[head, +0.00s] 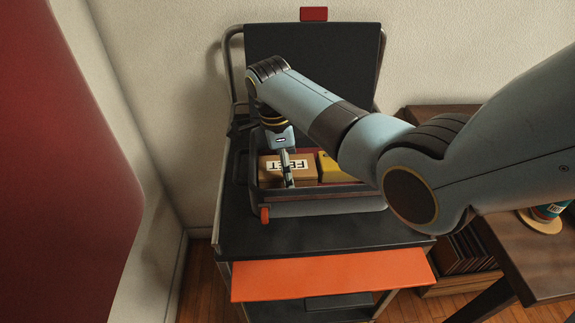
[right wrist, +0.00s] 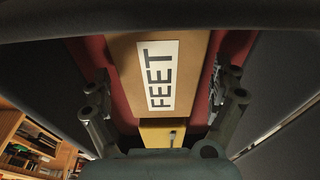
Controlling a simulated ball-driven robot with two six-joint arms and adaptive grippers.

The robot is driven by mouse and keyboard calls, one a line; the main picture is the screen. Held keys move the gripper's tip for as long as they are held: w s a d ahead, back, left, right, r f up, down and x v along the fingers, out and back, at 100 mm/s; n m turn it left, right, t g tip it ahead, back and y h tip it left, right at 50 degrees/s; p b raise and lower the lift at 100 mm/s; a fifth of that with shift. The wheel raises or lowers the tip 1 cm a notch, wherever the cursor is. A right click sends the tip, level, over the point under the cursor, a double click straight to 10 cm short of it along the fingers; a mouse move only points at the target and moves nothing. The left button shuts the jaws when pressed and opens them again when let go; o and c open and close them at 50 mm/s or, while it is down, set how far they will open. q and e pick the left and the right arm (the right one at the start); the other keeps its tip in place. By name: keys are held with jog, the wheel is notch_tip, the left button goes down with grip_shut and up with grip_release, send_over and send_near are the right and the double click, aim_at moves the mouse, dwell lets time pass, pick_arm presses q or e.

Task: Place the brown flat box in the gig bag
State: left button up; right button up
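The brown flat box (head: 270,174), with a white label reading FEET, lies inside the open dark gig bag (head: 340,205) on a cart. In the right wrist view the brown box (right wrist: 190,85) rests against the bag's red lining (right wrist: 97,52). My right gripper (head: 287,180) reaches down into the bag at the box. In the right wrist view its fingers (right wrist: 160,88) stand open, one on each side of the box, with a little red lining showing between fingers and box. Whether the fingertips touch it is hard to tell. My left gripper is not in view.
A yellow item (head: 330,168) lies beside the box in the bag. The bag's raised lid (head: 315,55) stands at the back. An orange panel (head: 330,274) juts from the cart's front. A wooden table (head: 535,265) is at right.

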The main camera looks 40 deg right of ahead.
aim_at(280, 166)
notch_tip(280, 166, up, 12)
jog(key=w+a+p, duration=0.1)
jog(key=shift+a+p, duration=0.3)
dwell(0.7)
